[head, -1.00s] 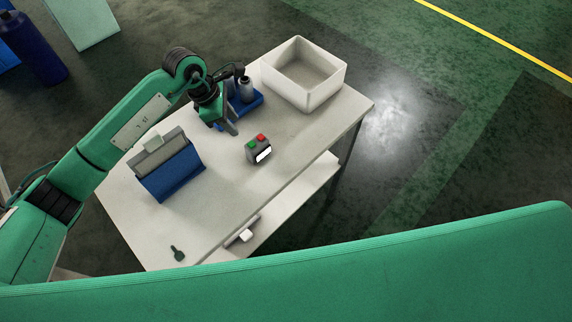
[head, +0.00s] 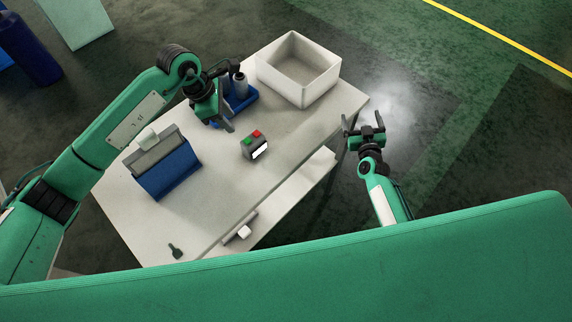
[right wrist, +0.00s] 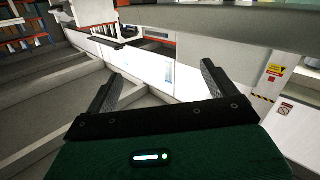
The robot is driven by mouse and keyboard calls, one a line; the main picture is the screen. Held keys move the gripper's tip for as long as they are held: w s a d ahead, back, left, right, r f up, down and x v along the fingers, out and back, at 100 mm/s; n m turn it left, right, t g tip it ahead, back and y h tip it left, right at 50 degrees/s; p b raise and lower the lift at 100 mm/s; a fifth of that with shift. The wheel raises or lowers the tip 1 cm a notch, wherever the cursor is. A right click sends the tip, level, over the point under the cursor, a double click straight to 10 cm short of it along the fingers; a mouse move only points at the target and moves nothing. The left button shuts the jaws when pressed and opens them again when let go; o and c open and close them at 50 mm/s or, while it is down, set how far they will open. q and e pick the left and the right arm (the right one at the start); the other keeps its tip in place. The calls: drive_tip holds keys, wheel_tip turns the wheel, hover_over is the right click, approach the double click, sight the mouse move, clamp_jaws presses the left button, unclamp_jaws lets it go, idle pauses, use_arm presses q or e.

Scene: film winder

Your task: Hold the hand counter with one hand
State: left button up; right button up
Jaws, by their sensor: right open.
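A small grey box with a green and a red button and a white display (head: 253,147) sits on the white table; it looks like the hand counter. My left gripper (head: 226,122) is above the table, behind and left of the box, beside the blue holder; its jaws are partly hidden, so I cannot tell their opening. My right gripper (head: 362,120) is open and empty, off the table's right edge and apart from the box. Its two fingers also show spread in the right wrist view (right wrist: 160,85), where the box is not seen.
A white open bin (head: 312,88) stands at the table's back corner. A blue holder (head: 241,101) carries bottle-like items. A blue stand (head: 170,174) is at the left, a small dark green tool (head: 175,251) at the front. The table (head: 215,190) has bare space around the box.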

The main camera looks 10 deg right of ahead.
drive_tip(key=s+a+r+n+g+y, duration=0.1)
drive_tip(key=s+a+n+y, duration=0.15)
drive_tip(key=a, duration=0.45)
drive_tip(key=s+a+n+g+y, duration=0.1)
drive_tip(key=s+a+n+y, duration=0.1)
drive_tip(key=a+y, duration=0.35)
drive_tip(key=n+g+y, duration=0.3)
drive_tip(key=g, duration=0.1)
approach(260, 150)
drive_tip(key=x, duration=1.2)
drive_tip(key=shift+w+a+f, duration=0.1)
drive_tip(key=shift+w+a, duration=0.15)
drive_tip(key=c, duration=1)
drive_tip(key=shift+c, duration=0.2)
use_arm(q)
drive_tip(key=shift+c, duration=0.3)
clamp_jaws()
